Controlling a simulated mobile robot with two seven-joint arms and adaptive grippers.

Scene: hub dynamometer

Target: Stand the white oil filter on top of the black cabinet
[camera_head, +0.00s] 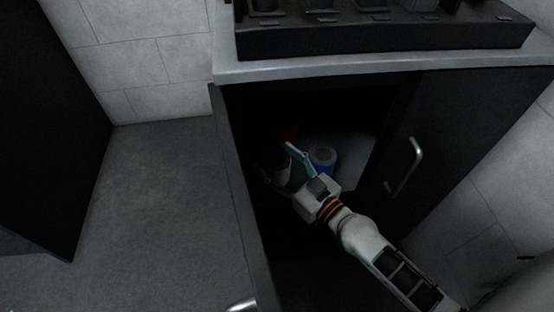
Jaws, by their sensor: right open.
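The black cabinet (445,125) stands ahead with a pale grey top (385,63). Its left side is open, and my right arm reaches in from the lower right. My right gripper (277,164) is inside the cabinet with its fingers apart. A whitish object (284,173), likely the white oil filter, is at the fingers and partly hidden by them. The dark interior hides whether they touch it. A blue can with a grey top (322,157) stands just right of the gripper. My left gripper is not in view.
A long black rack (390,37) covers much of the cabinet top, leaving a bare strip at the front. The open door (238,200) is left of my arm; the right door with a silver handle (405,165) is beside it. Grey floor lies left.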

